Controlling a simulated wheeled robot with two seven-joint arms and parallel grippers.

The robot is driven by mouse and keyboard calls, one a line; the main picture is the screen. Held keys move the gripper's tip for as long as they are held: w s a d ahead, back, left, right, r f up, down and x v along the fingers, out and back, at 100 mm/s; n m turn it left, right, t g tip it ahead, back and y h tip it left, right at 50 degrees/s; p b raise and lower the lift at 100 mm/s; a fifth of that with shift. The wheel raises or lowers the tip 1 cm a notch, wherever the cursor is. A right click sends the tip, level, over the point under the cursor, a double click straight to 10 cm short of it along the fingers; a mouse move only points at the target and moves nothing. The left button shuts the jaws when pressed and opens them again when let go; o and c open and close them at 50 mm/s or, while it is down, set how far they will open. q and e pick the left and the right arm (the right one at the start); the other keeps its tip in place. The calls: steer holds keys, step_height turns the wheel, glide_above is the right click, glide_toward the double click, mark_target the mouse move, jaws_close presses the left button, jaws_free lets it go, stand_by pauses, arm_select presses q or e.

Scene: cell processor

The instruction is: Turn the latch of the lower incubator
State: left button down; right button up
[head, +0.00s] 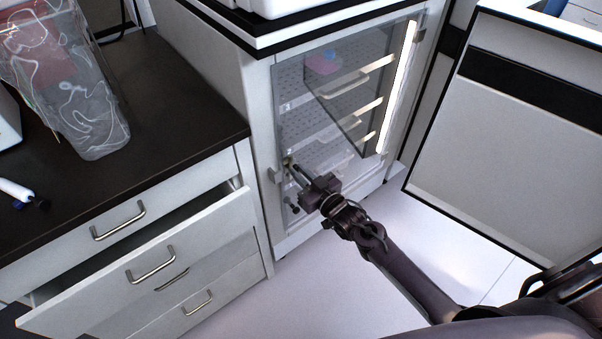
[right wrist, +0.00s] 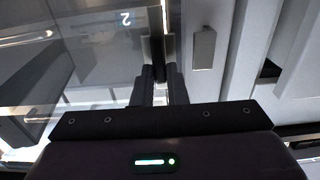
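The lower incubator (head: 285,95) is a white cabinet under the counter, with a glass front and perforated shelves inside. Its small latch (head: 289,161) is at the left edge of the glass. My right gripper (head: 296,171) reaches it from the lower right. In the right wrist view, the dark upright latch (right wrist: 157,47) lies at the tips of my right gripper's fingers (right wrist: 160,78), which are close together with a narrow gap and appear closed around it. The fingers partly hide the latch. My left gripper is not in view.
The outer door (head: 520,130) stands wide open at the right. A tilted glass pane (head: 350,110) is in front of the shelves. A pale block (right wrist: 204,48) is just right of the latch. A drawer (head: 140,260) juts out at the left. The floor (head: 310,290) is clear.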

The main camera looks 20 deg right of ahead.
jaws_close()
steer(key=shift+m, duration=0.4)
steer(key=m, duration=0.1)
steer(key=m+p, duration=0.1)
steer(key=shift+d+m, duration=0.2)
steer(key=shift+m, duration=0.1)
steer(key=shift+w+d+f+m+p, duration=0.15)
steer(key=shift+m+p, duration=0.45)
steer(key=shift+m, duration=1.8)
steer(key=shift+d+f+m+p, duration=0.25)
steer(key=shift+m+p, duration=0.35)
steer(key=shift+m, duration=1.8)
steer(key=shift+w+d+f+m+p, duration=0.1)
steer(key=shift+f+m+p, duration=0.35)
steer(key=shift+m, duration=1.95)
steer(key=shift+r, duration=0.2)
